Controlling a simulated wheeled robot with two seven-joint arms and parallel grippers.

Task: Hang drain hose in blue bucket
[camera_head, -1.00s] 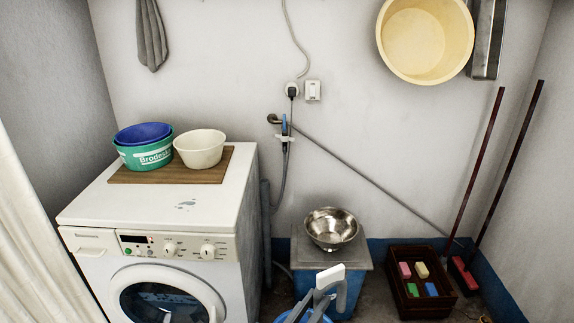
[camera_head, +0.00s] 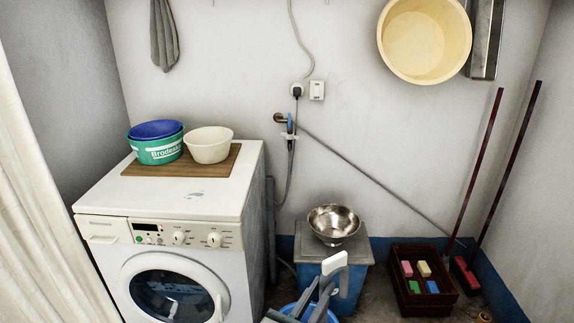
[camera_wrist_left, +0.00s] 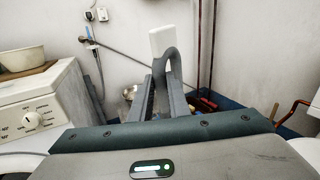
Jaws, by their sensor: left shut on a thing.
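My left gripper (camera_head: 324,284) is at the bottom middle of the head view, shut on the grey drain hose (camera_head: 341,277). In the left wrist view the gripper (camera_wrist_left: 163,84) has the hose's bent end (camera_wrist_left: 177,62) arching up between its fingers. A white flat piece (camera_head: 334,261) stands up beside the bend; it also shows in the left wrist view (camera_wrist_left: 162,40). The blue bucket (camera_head: 292,309) is below the gripper, mostly cut off by the picture edge and covered by my gripper. My right gripper is not in view.
The washing machine (camera_head: 170,214) stands at the left, with basins on a board on top. A lidded blue bin (camera_head: 352,257) with a steel bowl (camera_head: 334,224) stands behind the gripper. A dark crate (camera_head: 424,302) and brooms (camera_head: 477,170) are at the right.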

